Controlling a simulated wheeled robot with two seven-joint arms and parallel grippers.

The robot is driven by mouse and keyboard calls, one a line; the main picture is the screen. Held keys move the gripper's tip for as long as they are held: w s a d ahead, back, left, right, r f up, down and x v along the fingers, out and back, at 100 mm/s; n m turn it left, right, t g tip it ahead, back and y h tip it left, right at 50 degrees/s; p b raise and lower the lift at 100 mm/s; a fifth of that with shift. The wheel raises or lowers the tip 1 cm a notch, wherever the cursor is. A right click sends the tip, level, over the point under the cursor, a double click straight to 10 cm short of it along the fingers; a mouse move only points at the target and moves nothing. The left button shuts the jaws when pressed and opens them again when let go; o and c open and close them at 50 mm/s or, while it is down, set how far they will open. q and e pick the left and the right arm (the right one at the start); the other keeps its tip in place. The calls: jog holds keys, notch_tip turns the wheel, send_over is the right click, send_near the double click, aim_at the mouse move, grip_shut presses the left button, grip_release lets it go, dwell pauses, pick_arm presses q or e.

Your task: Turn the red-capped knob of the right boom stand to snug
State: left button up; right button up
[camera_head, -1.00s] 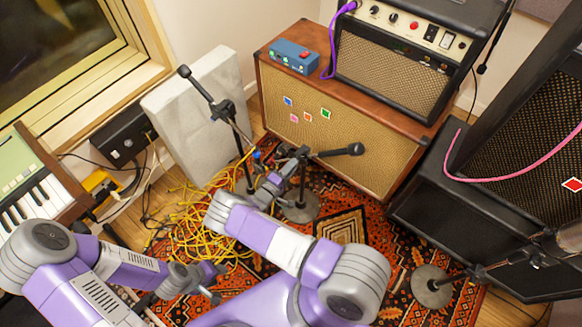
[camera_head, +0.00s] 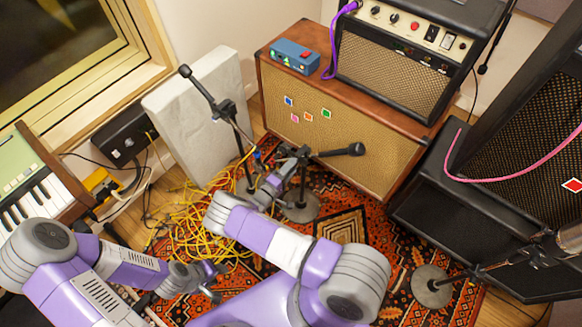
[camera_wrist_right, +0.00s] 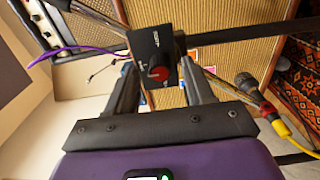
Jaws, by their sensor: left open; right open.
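The red-capped knob (camera_wrist_right: 159,74) sits on a small black clutch block (camera_wrist_right: 146,42) in the right wrist view. My right gripper (camera_head: 283,180) is open, with its dark fingers on either side of the knob; I cannot tell whether they touch it. In the head view this gripper is at the clutch (camera_head: 302,153) of the boom stand in front of the tan cabinet, whose black microphone (camera_head: 355,149) points right. The red cap cannot be made out there. My left gripper (camera_head: 208,284) is open and empty, low over the rug at the left.
Another boom stand (camera_head: 222,108) stands close on the left. Yellow cables (camera_head: 195,225) lie tangled on the floor beside it. The tan cabinet (camera_head: 375,150) is just behind. A third stand base (camera_head: 431,285) and black speaker (camera_head: 450,215) are at the right. A microphone (camera_wrist_right: 246,84) shows beside the right gripper.

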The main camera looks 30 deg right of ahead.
jog(key=p+v, duration=0.1)
jog(key=v, duration=0.6)
jog(key=shift+d, duration=0.15)
